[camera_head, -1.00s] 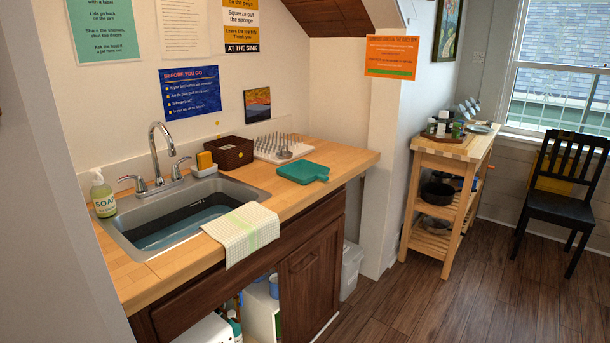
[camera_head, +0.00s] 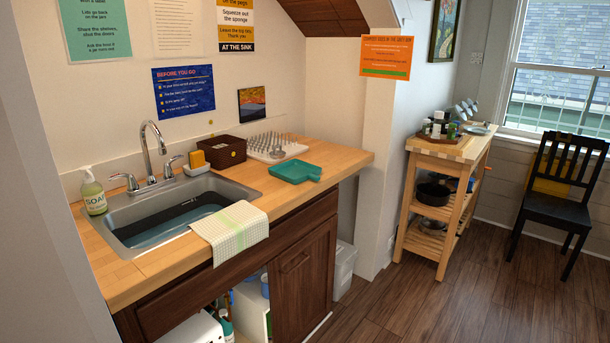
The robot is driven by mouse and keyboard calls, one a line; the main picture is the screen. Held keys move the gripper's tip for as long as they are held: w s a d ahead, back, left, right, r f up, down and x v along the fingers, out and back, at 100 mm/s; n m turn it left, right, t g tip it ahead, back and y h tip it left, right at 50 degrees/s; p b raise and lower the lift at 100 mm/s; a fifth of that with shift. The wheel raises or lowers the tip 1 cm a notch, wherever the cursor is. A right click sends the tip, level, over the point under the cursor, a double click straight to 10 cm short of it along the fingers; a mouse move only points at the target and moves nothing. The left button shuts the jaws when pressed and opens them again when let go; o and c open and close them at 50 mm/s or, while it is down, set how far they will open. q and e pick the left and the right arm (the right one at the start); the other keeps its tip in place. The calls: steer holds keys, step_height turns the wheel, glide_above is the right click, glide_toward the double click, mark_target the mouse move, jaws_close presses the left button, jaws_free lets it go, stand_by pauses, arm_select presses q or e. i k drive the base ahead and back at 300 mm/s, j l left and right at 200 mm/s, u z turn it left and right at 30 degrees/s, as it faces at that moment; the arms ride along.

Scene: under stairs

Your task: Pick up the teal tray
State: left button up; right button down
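The teal tray (camera_head: 295,172) lies flat on the wooden counter (camera_head: 343,162), right of the sink and close to the counter's front edge. It has a raised rim and a short handle that points to the right and toward the front. Nothing lies in it that I can make out. Neither of my grippers is in view.
A pegged white drying rack (camera_head: 270,153) stands just behind the tray, beside a brown basket (camera_head: 222,152). A checked towel (camera_head: 230,233) hangs over the front edge by the sink (camera_head: 180,213).

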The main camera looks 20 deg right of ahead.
mark_target(295, 172)
steer(key=l, duration=0.65)
steer(key=i+l, duration=0.15)
steer(key=l, duration=1.1)
steer(key=i+l, duration=0.15)
steer(key=l, duration=0.5)
steer(key=k+z, duration=0.05)
